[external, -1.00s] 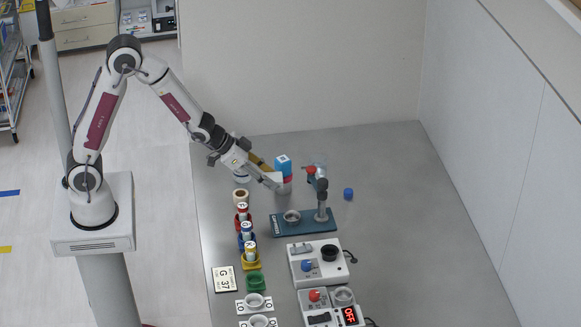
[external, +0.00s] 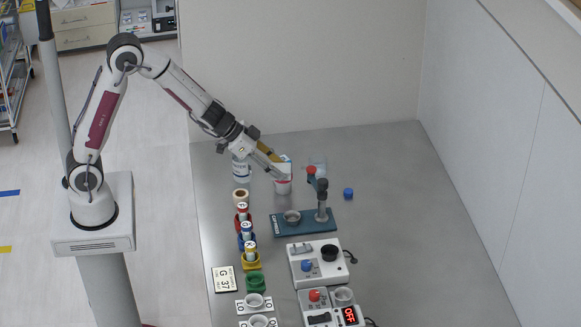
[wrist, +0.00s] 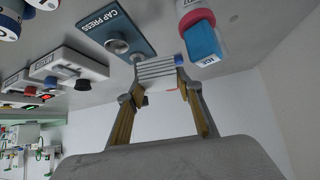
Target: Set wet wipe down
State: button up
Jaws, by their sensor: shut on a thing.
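My gripper (wrist: 158,80) is shut on a white, flat thing with grey stripes, which I take to be the wet wipe (wrist: 155,74). The wipe sits between the two fingertips in the wrist view. The wipe cannot be made out clearly there. Whether it touches the table cannot be told.
A blue and white container marked ICE (wrist: 203,40) is close to the fingers. The teal cap press (external: 290,224) and a blue cap (external: 348,193) are nearby. The table's right side (external: 420,220) is clear.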

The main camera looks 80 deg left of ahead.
jog(key=shift+w+a+r+m+h, duration=0.3)
jog(key=shift+w+a+r+m, duration=0.1)
jog(key=shift+w+a+r, duration=0.2)
jog(key=w+a+f+n+y, duration=0.1)
jog(key=w+a, duration=0.2)
jog(key=a, duration=0.9)
jog(key=w+a+f+n+y, duration=0.1)
jog(key=w+a+f+n, duration=0.1)
jog(key=a, duration=1)
jog(key=shift+w, duration=0.8)
jog(key=shift+f, duration=2.95)
jog(key=shift+f, duration=2.05)
